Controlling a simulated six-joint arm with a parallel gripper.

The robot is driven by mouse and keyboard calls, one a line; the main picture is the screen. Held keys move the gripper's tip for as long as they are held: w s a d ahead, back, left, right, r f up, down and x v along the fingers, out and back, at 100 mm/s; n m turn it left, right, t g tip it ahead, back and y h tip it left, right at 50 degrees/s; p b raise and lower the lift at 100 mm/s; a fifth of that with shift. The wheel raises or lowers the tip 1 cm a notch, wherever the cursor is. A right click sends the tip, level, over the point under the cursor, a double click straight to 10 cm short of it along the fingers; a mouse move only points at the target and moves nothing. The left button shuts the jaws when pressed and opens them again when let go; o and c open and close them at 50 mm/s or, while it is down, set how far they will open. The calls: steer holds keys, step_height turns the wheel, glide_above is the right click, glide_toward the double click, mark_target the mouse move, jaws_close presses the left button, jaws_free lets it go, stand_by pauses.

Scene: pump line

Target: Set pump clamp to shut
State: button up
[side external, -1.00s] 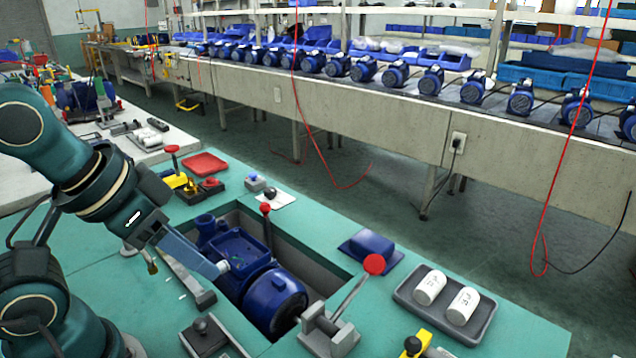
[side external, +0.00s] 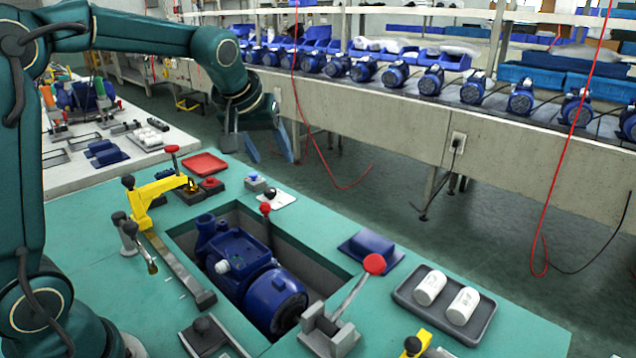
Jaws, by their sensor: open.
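The blue pump (side external: 240,262) lies in a rectangular recess in the teal bench. At its near right end stands a grey clamp base (side external: 328,332). A lever with a red round knob (side external: 374,264) leans up and right from that base. My gripper (side external: 270,156) is open and empty, raised above and behind the recess, apart from both levers.
A yellow handle (side external: 152,196) stands left of the recess. A red tray (side external: 205,163) and a red button box (side external: 210,184) sit behind it. A blue block (side external: 370,246) and a grey tray (side external: 400,292) with two white cylinders are on the right. A conveyor with several pumps runs behind.

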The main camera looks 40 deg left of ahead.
steer(key=n+g, duration=0.1)
steer(key=g, duration=0.1)
glide_toward(266, 203)
steer(key=w, duration=0.3)
steer(key=shift+n+g, duration=0.4)
steer(key=f, duration=0.1)
steer(key=a+f, duration=0.1)
steer(key=f, duration=0.1)
steer(key=s+f, duration=0.1)
steer(key=f, duration=0.1)
steer(key=shift+a+f, duration=0.15)
steer(key=shift+a, duration=0.05)
steer(key=shift+x, duration=2.1)
jaws_close()
